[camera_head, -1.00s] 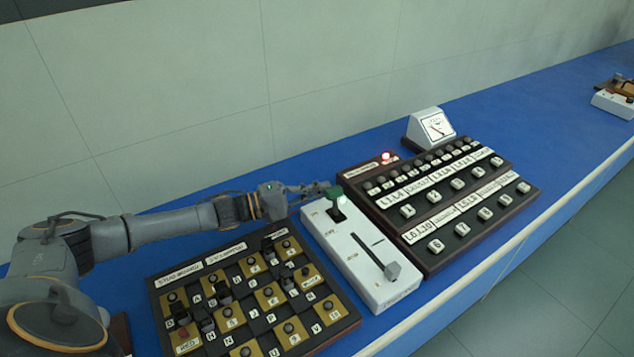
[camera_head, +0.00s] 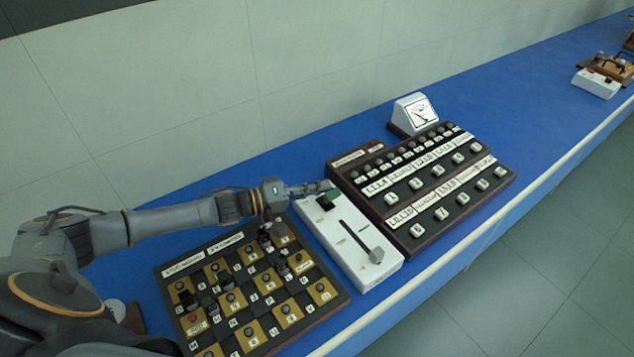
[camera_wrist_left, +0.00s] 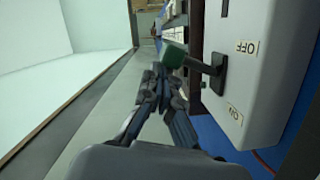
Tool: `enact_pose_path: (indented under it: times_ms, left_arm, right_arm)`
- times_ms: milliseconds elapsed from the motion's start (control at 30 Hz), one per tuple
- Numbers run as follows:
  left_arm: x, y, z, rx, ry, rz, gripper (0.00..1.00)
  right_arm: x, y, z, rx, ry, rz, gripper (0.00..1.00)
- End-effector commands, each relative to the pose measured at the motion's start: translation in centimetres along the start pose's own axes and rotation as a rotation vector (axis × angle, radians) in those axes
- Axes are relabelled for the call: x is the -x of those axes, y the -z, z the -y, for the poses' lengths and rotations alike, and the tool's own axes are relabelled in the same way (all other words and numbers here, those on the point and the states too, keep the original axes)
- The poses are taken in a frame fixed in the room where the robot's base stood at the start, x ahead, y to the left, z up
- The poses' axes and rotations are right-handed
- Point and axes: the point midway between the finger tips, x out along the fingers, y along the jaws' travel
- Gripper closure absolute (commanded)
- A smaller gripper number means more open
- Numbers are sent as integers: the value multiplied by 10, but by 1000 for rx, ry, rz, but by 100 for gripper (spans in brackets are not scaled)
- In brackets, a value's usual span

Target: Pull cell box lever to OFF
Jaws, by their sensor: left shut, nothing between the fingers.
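The white cell box (camera_head: 318,228) lies between two dark panels on the blue bench. Its short lever with a green knob (camera_head: 335,195) is at the far end, partly hidden by my fingers. In the left wrist view the green knob (camera_wrist_left: 173,55) sits on a dark shaft that leans somewhat toward the OFF label (camera_wrist_left: 247,47), away from the ON label (camera_wrist_left: 233,113). My left gripper (camera_head: 326,186) is shut and empty. Its fingertips (camera_wrist_left: 160,72) are right beside the knob; I cannot tell whether they touch. My right gripper is not in view.
A stud board (camera_head: 250,290) lies below my left arm. A slider handle (camera_head: 376,255) stands up at the box's near end. A dark button panel (camera_head: 420,190) and a white meter (camera_head: 412,113) are to the right.

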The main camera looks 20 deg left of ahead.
Motion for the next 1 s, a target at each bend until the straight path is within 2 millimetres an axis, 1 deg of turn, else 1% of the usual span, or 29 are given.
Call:
enact_pose_path:
  times_ms: [500,633,767,1000]
  left_arm:
    - [0,-1,0,3,0,0,100]
    - [6,-1,1,4,3,0,100]
    - [26,-1,2,3,5,0,100]
    - [78,-1,2,4,7,1,100]
  right_arm:
    - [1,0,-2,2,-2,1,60]
    - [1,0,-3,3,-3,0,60]
    - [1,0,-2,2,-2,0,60]
    - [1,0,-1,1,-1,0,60]
